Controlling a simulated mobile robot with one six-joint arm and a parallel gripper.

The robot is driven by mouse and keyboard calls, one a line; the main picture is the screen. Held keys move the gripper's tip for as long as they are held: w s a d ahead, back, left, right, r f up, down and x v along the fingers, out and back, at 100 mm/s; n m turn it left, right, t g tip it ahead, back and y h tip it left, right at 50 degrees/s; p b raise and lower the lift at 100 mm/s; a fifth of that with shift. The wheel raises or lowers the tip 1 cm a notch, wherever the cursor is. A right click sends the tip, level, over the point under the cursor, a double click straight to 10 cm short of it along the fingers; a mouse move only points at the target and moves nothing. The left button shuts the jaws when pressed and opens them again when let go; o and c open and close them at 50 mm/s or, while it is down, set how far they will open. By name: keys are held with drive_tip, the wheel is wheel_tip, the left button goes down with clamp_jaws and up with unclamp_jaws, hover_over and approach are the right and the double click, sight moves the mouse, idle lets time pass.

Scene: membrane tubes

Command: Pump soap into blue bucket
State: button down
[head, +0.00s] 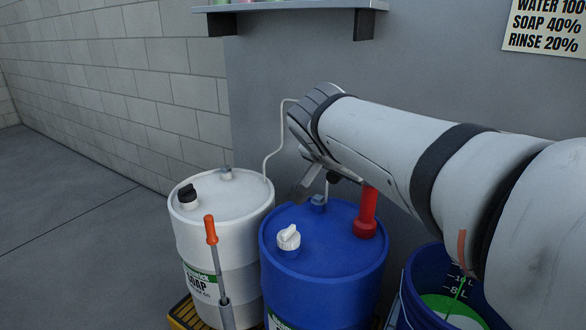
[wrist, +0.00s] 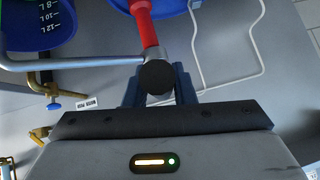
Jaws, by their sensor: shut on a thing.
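The blue bucket (head: 412,280) stands at the lower right, partly behind my arm, with litre marks inside. Green shows in its bottom, with a thin green streak above it. Its wall also shows at the top left in the wrist view (wrist: 35,40). The blue drum (head: 325,265) bears a red pump (head: 366,213), whose upper part is hidden behind my arm. In the wrist view the pump (wrist: 150,32) has a dark round knob (wrist: 159,77) and a metal tube (wrist: 75,65) reaching left. My gripper (wrist: 158,92) is shut on the pump's knob.
A white soap drum (head: 222,210) with a black cap stands left of the blue drum, with an orange-handled tool (head: 211,230) before it. A shelf (head: 290,12) is on the wall above. Thin white tubing (wrist: 232,85) runs behind the drums. Floor at left is clear.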

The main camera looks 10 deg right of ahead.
drive_tip(key=shift+f, duration=0.2)
idle(0.3)
drive_tip(key=c, duration=1.2)
unclamp_jaws()
drive_tip(key=shift+r, duration=0.1)
